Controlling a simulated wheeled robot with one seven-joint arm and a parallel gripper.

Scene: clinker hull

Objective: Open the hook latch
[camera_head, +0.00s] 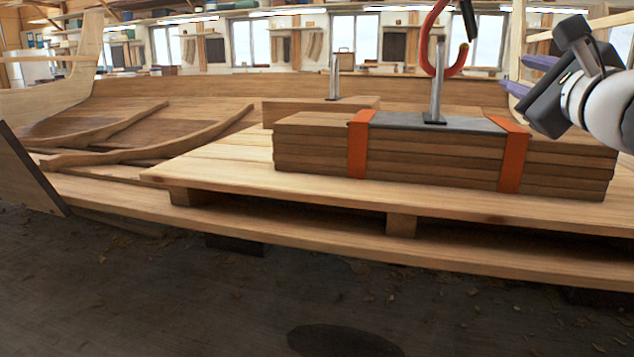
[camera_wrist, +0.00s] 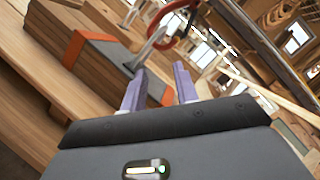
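A red hook (camera_head: 428,40) hangs at the top of the head view, its upper part cut off by the frame. A dark piece (camera_head: 467,18) at its right side looks like the latch; whether it is open or closed I cannot tell. The hook's curve is around or beside an upright metal post (camera_head: 436,90); I cannot tell which. The hook also shows in the wrist view (camera_wrist: 163,14), beyond the fingers. My gripper (camera_head: 513,72) is right of the hook, apart from it. Its two purple fingers are spread and empty in the wrist view (camera_wrist: 159,80).
The post stands on a dark plate (camera_head: 395,121) on a plank stack (camera_head: 430,160) bound by orange straps (camera_head: 358,145). A second post (camera_head: 333,80) stands farther left. The stack lies on a wooden platform (camera_head: 225,162). The wooden hull (camera_head: 180,92) lies behind. The floor in front is open.

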